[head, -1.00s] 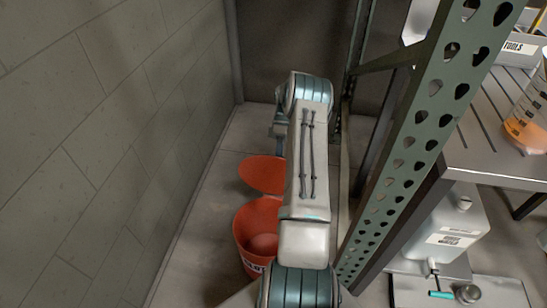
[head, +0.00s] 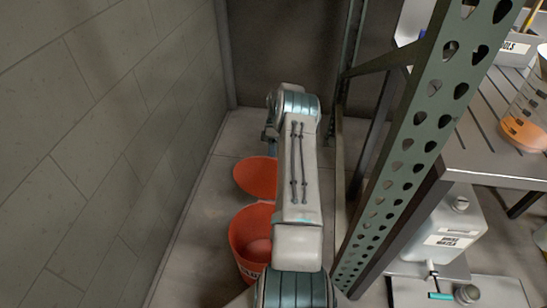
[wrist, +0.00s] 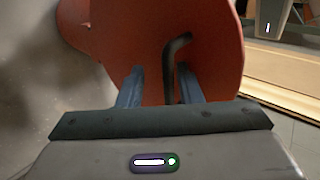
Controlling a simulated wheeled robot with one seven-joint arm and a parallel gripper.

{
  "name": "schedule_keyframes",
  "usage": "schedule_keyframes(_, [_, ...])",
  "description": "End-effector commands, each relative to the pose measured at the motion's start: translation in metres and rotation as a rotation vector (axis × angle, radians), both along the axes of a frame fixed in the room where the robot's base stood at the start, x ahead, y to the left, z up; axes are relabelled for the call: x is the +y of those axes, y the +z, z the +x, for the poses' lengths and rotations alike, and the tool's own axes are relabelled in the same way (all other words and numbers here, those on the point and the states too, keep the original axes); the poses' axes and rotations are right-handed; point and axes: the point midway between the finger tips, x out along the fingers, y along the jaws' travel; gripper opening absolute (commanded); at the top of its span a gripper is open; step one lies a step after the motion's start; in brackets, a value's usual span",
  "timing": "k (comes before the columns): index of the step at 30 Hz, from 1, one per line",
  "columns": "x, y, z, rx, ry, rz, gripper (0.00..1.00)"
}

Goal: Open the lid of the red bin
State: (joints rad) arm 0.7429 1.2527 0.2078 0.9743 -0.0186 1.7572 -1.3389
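The red bin (head: 246,260) stands on the floor between the wall and the rack, partly hidden by my arm. Its mouth shows open from above. Its red lid (head: 255,178) is swung up at the bin's far side, partly behind my arm. In the wrist view the red lid (wrist: 215,55) fills the middle, with a dark bent handle (wrist: 171,62) on it. My gripper (wrist: 159,88) has its two blue fingers apart in front of the lid. The handle lies between them, nearer the right finger; whether it touches is unclear. The head view hides my fingertips.
The grey block wall (head: 90,150) is close on the left. A green perforated rack post (head: 405,150) stands close on the right. A metal shelf (head: 500,155) holds a beaker of orange liquid (head: 525,125), with a white jug (head: 450,225) lower down. Floor room is narrow.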

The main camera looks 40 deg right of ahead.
Motion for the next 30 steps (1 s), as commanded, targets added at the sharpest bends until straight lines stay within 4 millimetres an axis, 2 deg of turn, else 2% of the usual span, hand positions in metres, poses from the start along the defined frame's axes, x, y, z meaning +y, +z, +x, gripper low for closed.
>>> schedule_keyframes(10, [-0.007, 0.012, -0.002, -0.001, -0.009, -0.007, 0.32])
schedule_keyframes(16, [-0.006, 0.050, -0.002, -0.004, -0.008, -0.006, 0.32])
schedule_keyframes(21, [-0.025, 0.071, -0.037, 0.001, -0.012, -0.006, 0.32])
schedule_keyframes(30, [-0.049, 0.103, -0.086, 0.000, -0.008, -0.005, 0.32])
